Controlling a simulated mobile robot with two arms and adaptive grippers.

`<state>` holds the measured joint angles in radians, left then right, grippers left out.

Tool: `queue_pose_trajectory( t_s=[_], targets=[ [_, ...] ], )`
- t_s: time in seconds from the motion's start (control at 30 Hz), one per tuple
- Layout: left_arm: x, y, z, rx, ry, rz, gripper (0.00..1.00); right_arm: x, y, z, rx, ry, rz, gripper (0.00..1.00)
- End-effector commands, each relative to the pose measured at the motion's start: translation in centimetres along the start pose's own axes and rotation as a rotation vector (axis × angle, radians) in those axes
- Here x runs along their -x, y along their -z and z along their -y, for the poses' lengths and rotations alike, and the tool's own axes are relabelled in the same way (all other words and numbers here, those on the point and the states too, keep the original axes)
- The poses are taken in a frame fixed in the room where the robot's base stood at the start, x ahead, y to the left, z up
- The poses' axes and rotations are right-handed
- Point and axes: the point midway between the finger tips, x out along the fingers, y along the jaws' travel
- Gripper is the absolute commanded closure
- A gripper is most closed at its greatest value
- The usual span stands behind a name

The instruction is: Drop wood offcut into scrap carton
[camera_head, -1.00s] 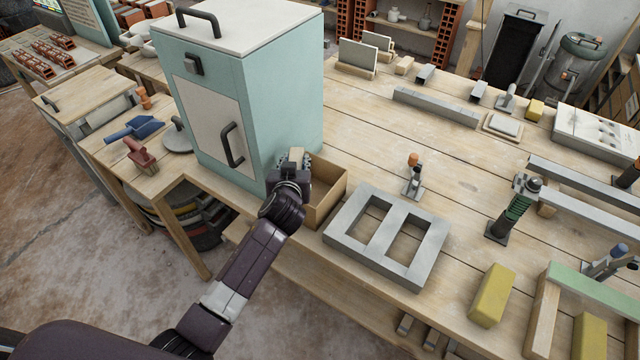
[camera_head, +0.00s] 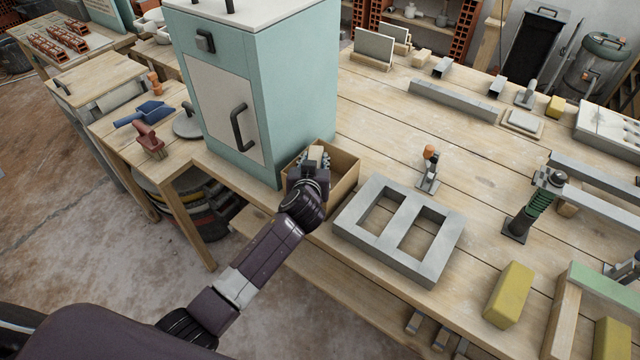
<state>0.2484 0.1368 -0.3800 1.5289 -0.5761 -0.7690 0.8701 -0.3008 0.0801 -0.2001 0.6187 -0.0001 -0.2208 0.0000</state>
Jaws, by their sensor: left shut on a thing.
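The scrap carton (camera_head: 346,181) is an open brown box on the bench, beside the pale teal cabinet. My left gripper (camera_head: 314,163) is over the carton's near left part, pointing away from me. It is shut on a small pale wooden block, the wood offcut (camera_head: 315,154), whose top shows between the fingers. My wrist hides the near side of the carton and much of its inside. I cannot tell how far the offcut is above the carton floor. My right gripper is not in view.
The teal cabinet (camera_head: 300,85) stands tall just left of the carton. A grey concrete block with two openings (camera_head: 436,258) lies close on the right. A small clamp-like tool (camera_head: 429,170) and a yellow block (camera_head: 509,294) are further right. Bare bench planks (camera_head: 385,130) lie behind the carton.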

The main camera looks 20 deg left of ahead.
Motion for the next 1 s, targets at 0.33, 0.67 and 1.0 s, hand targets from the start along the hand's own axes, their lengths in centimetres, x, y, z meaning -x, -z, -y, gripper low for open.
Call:
queue_pose_trajectory(
  t_s=[0.33, 0.67, 1.0],
  targets=[
    [0.0, 0.1, 0.0, 0.000, 0.000, -0.001, 0.51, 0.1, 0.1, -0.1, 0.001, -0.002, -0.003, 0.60],
    [0.4, 0.0, 0.0, 0.000, 0.000, 0.001, 0.51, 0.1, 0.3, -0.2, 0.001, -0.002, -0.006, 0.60],
    [5.6, -0.1, -0.1, 0.003, -0.002, 0.002, 0.51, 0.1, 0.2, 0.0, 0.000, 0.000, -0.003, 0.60]
  ],
)
